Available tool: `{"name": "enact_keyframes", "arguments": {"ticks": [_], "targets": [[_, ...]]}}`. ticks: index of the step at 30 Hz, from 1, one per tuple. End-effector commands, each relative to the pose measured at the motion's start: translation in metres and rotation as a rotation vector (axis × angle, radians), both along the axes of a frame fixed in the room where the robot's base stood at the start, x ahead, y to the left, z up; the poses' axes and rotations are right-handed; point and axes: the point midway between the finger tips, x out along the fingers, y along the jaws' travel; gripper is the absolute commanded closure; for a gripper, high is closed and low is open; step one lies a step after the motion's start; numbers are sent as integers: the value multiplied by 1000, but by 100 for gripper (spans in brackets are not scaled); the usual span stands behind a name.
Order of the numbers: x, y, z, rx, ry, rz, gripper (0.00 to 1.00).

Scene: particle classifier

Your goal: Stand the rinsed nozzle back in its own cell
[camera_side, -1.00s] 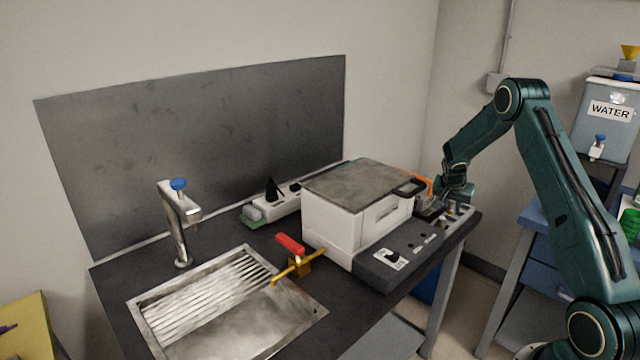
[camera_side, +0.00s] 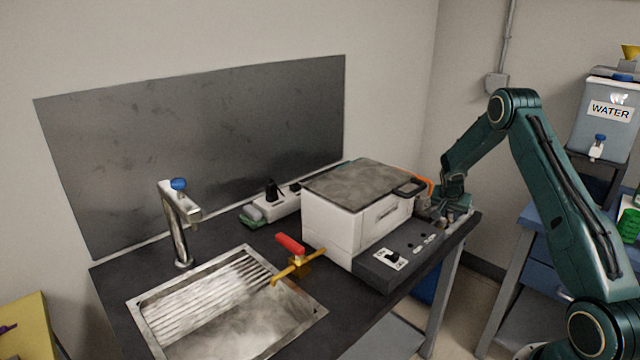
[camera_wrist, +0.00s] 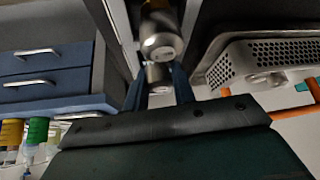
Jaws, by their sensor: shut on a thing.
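In the wrist view, my gripper (camera_wrist: 159,92) is shut with its two blue-green fingers on either side of a short metal nozzle (camera_wrist: 158,73). A second shiny metal cylinder (camera_wrist: 161,38) shows just beyond it; I cannot tell if it is another nozzle or part of the same one. The cells and the nozzle's lower end are hidden or too small there, so I cannot tell if the nozzle is inside a cell.
The white machine (camera_side: 340,222) with its dark control panel (camera_side: 400,257) stands left of my gripper. A perforated metal basket (camera_wrist: 265,58) is close at right in the wrist view. The sink (camera_side: 232,315), brass tap (camera_side: 298,266) and faucet (camera_side: 178,225) are farther left.

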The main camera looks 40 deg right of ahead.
Motion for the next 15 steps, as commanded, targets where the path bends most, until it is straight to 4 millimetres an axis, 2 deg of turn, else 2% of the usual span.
{"name": "enact_keyframes", "arguments": {"ticks": [7, 8, 9, 10, 15], "targets": [[0, 0, -3, 1, 0, 0, 100], [0, 0, -4, 1, 0, 0, 68], [0, 0, -4, 2, 0, 0, 60], [0, 0, -4, 2, 0, 0, 55], [0, 0, -4, 3, 1, 0, 54]]}}
